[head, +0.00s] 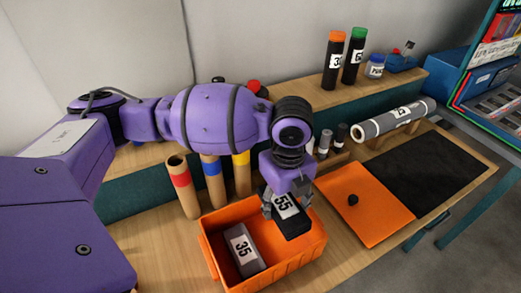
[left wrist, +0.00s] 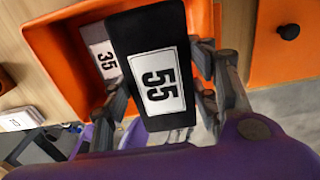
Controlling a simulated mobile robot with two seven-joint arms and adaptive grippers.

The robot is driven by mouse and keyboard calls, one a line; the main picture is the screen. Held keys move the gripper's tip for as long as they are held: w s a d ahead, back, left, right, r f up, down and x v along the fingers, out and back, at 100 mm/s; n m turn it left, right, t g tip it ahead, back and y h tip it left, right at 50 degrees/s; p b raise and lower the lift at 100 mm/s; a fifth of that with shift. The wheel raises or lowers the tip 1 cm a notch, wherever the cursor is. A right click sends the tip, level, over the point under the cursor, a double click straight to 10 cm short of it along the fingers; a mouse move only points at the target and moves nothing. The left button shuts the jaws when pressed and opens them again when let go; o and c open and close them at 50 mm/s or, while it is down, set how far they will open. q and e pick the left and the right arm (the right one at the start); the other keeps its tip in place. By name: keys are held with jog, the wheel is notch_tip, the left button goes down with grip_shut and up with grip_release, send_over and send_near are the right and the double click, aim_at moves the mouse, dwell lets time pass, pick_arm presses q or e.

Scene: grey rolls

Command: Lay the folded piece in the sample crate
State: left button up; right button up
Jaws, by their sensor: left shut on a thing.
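A black folded piece (head: 293,226) with a white label reading 55 is held between the fingers of my left gripper (head: 286,208). It also shows large in the left wrist view (left wrist: 148,32), with a finger on each side. The orange sample crate (head: 290,266) stands open on the table below it. The piece is over the crate's right part; I cannot tell its exact height above the rim. A grey piece (head: 232,262) labelled 35 lies in the crate's left part, and it shows partly behind the held piece in the left wrist view (left wrist: 97,40).
An orange lid (head: 375,215) with a black knob lies right of the crate, next to a black mat (head: 428,172). Several cardboard tubes with coloured bands (head: 183,190) stand behind the crate. A grey roll (head: 392,121) rests on supports behind the mat.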

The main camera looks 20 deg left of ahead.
pick_arm(q)
notch_tip(320, 180, down, 4)
jog(key=shift+r+b, duration=0.1)
jog(key=shift+b, duration=0.2)
send_over(279, 237)
notch_tip(279, 237, down, 4)
jog(key=shift+f+b, duration=0.1)
jog(key=shift+b, duration=0.3)
jog(key=shift+f+b, duration=0.35)
jog(key=shift+f, duration=2.3)
pick_arm(e)
jog(key=shift+s+d+f, duration=0.2)
jog(key=shift+d+f, duration=0.1)
jog(key=shift+f, duration=0.3)
jog(key=shift+s+d+f, duration=0.15)
jog(key=shift+d+f, duration=0.15)
jog(key=shift+f, duration=0.3)
jog(key=shift+w, duration=0.1)
pick_arm(q)
jog(key=o, duration=1.3)
